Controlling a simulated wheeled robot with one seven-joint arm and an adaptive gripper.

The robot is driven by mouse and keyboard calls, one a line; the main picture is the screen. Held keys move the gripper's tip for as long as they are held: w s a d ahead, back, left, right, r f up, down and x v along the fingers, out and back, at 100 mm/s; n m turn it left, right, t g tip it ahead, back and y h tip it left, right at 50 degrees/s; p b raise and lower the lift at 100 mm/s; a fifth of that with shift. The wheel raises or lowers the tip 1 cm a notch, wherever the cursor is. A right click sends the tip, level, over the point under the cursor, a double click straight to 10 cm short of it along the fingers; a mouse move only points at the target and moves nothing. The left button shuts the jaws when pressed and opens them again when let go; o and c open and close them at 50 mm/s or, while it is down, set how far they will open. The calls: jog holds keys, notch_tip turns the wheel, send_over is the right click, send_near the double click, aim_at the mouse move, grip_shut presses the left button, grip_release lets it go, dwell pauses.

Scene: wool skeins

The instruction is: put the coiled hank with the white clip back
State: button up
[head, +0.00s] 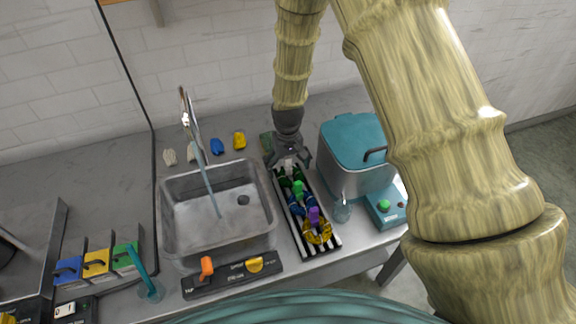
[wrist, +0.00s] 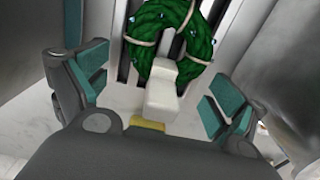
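A dark green coiled hank (wrist: 172,40) with a white clip (wrist: 162,92) is at the top middle of the wrist view. It lies over the bars of a black-and-white rack, with the clip on its near side. My gripper (wrist: 156,95) is open, its teal-padded fingers apart on either side of the clip, with no visible grip on it. In the head view my gripper (head: 289,163) hangs over the far end of the rack (head: 325,246). There the green hank (head: 284,183) is partly hidden beneath it.
Nearer on the rack are hanks with a green clip (head: 298,187) and a purple clip (head: 314,216), and a yellow hank (head: 318,235). A sink (head: 180,215) stands left, a teal-lidded bin (head: 352,140) right. A glass (head: 342,210) is close to the rack's right side.

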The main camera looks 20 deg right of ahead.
jog(key=shift+r, duration=0.15)
jog(key=shift+r+b, duration=1.7)
jog(key=shift+r, duration=4.25)
